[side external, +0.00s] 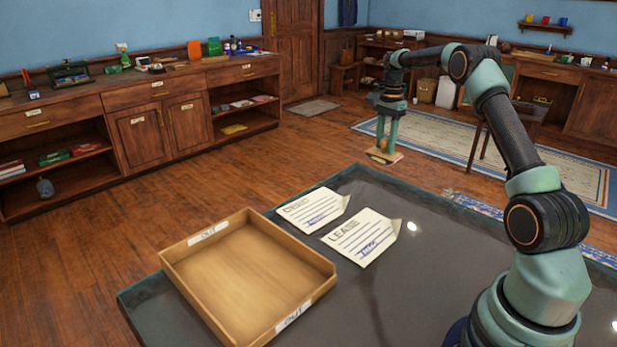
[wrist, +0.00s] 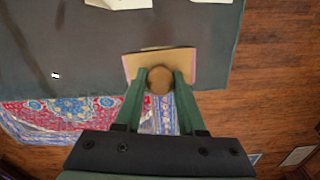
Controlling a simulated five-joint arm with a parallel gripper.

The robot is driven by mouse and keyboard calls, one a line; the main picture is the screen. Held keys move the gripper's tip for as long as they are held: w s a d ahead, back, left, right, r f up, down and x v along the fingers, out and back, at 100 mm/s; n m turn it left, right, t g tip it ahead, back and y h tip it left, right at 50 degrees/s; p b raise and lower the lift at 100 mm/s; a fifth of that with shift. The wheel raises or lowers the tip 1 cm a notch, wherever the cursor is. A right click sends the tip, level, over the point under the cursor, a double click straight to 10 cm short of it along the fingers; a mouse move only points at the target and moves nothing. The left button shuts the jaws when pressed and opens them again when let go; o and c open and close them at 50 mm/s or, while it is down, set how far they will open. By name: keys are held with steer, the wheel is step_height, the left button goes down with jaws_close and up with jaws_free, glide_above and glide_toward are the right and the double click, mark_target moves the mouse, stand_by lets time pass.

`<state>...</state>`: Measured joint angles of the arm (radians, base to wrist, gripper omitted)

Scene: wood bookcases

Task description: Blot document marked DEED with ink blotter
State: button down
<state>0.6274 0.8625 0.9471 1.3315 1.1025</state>
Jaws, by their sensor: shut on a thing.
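My gripper (side external: 384,138) is shut on the round wooden knob of the ink blotter (side external: 376,155), whose flat tan base hangs level below the fingers. In the wrist view my gripper (wrist: 159,82) has a green finger on each side of the knob, and the blotter's base (wrist: 180,62) shows beyond it, near the dark table's edge. Two papers lie on the table, left of my arm. The nearer is marked LEA… (side external: 362,237), its last letters unclear; the farther paper (side external: 313,209) has a heading too blurred to read surely, perhaps DEED. Both have blue marks near the bottom.
A shallow wooden tray (side external: 245,218) labelled OUT stands empty at the table's front left. The dark tabletop (side external: 405,285) is clear around the papers. Wooden cabinets (side external: 165,130) line the wall behind, and a patterned rug (wrist: 80,118) lies on the floor beside the table.

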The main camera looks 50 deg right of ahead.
mark_target(386, 139)
step_height(386, 139, up, 7)
steer(key=shift+r, duration=0.1)
steer(key=w+a+f+n, duration=0.3)
steer(key=a+f+n, duration=0.3)
steer(key=a+n, duration=0.4)
steer(key=w+a+f+n, duration=0.3)
steer(key=a+f+n, duration=0.35)
steer(key=a, duration=0.55)
steer(key=shift+n, duration=0.25)
steer(key=shift+s+d+f, duration=0.1)
steer(key=shift+f, duration=1.35)
steer(key=shift+d+f, duration=0.1)
steer(key=shift+f, duration=1.3)
steer(key=shift+f, duration=0.65)
step_height(386, 139, up, 7)
steer(key=shift+r, duration=0.15)
